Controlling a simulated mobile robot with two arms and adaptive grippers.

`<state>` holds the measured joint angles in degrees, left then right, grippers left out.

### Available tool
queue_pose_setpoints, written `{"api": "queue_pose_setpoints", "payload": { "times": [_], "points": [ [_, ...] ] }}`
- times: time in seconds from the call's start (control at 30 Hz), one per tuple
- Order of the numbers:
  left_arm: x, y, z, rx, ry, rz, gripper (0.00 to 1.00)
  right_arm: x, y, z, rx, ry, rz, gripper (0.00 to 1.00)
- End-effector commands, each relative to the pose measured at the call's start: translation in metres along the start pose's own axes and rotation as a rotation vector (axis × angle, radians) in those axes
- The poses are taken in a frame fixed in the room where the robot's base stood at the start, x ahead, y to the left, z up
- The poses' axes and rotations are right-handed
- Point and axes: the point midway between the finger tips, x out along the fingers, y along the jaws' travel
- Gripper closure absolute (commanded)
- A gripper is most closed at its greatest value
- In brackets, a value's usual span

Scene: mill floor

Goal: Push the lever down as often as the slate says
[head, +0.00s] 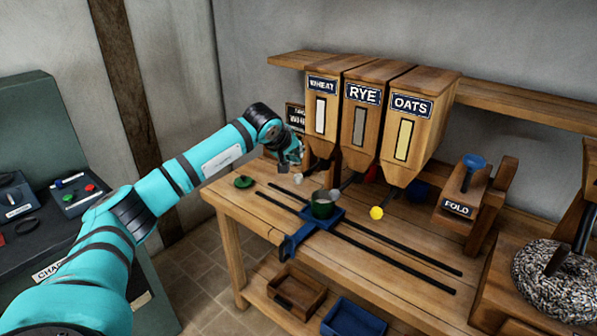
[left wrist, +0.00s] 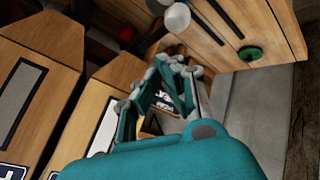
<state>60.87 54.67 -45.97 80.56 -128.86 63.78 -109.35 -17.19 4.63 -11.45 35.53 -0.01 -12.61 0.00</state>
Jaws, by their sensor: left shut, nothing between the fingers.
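My left gripper (head: 290,163) is shut and empty, in front of the WHEAT hopper's left side. It also shows in the left wrist view (left wrist: 181,66). Just below it is a white knob (head: 298,178), apparently the wheat lever's; a white round end also shows in the wrist view (left wrist: 177,17). I cannot tell whether the fingers touch it. A red knob (head: 370,173) is under the RYE hopper and a yellow knob (head: 376,212) is under OATS. The slate (head: 295,115) is partly hidden behind my arm; its writing is only partly legible. My right gripper is out of view.
A dark green cup (head: 322,206) stands on a blue carriage (head: 338,212) on black rails. A green lid (head: 244,181) lies on the bench's left. The FOLD post (head: 457,208) and a millstone (head: 555,283) are right. A brown bin and blue bin are below.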

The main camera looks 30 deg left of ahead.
Motion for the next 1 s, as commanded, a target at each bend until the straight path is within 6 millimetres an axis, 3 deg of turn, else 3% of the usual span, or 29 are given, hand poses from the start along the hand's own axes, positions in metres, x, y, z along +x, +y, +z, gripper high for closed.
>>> {"api": "queue_pose_setpoints", "payload": {
  "times": [0.3,1.0],
  "points": [
    [-0.022,0.016,-0.016,0.000,0.001,0.001,1.00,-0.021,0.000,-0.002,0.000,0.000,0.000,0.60],
    [-0.021,0.016,-0.016,0.000,0.001,0.001,1.00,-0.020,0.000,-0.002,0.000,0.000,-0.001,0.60]
  ]
}}
